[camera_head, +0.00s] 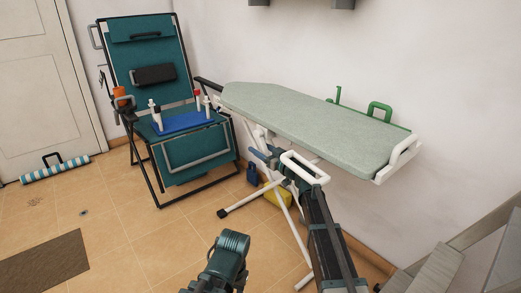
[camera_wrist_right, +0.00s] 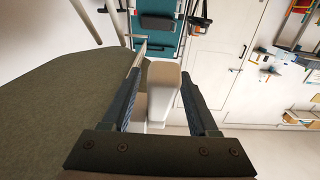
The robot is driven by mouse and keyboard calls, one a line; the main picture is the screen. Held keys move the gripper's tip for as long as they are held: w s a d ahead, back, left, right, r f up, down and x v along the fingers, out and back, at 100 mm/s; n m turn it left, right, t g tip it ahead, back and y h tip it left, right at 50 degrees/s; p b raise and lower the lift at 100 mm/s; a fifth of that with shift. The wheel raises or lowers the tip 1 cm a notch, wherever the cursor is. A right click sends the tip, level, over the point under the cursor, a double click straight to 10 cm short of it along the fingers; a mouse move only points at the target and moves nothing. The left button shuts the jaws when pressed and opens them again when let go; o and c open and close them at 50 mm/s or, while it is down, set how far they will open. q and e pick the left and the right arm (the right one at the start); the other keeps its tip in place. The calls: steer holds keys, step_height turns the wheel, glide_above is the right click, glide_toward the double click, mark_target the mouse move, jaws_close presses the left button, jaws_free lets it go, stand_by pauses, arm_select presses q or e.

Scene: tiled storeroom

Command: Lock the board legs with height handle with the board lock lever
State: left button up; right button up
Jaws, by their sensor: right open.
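The ironing board (camera_head: 310,125) has a pale green top and white crossed legs (camera_head: 292,222); it stands along the wall. My right gripper (camera_head: 268,157) is under the board's near edge, by the leg joint. A white loop-shaped handle (camera_head: 304,168) shows beside it. In the right wrist view my right gripper (camera_wrist_right: 163,65) is open, with a pale block-like piece (camera_wrist_right: 163,76) between its dark fingers. I cannot tell whether this piece is the lock lever or the height handle, or whether the fingers touch it. My left gripper is out of view.
A teal folding chair (camera_head: 160,75) holds a blue tray (camera_head: 182,123) with bottles. A yellow object (camera_head: 272,197) lies on the floor behind the legs. A striped roll (camera_head: 55,168) and brown mat (camera_head: 45,268) lie left. Tiled floor between is mostly clear.

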steer(key=shift+c, duration=0.3)
jaws_close()
stand_by(1.2)
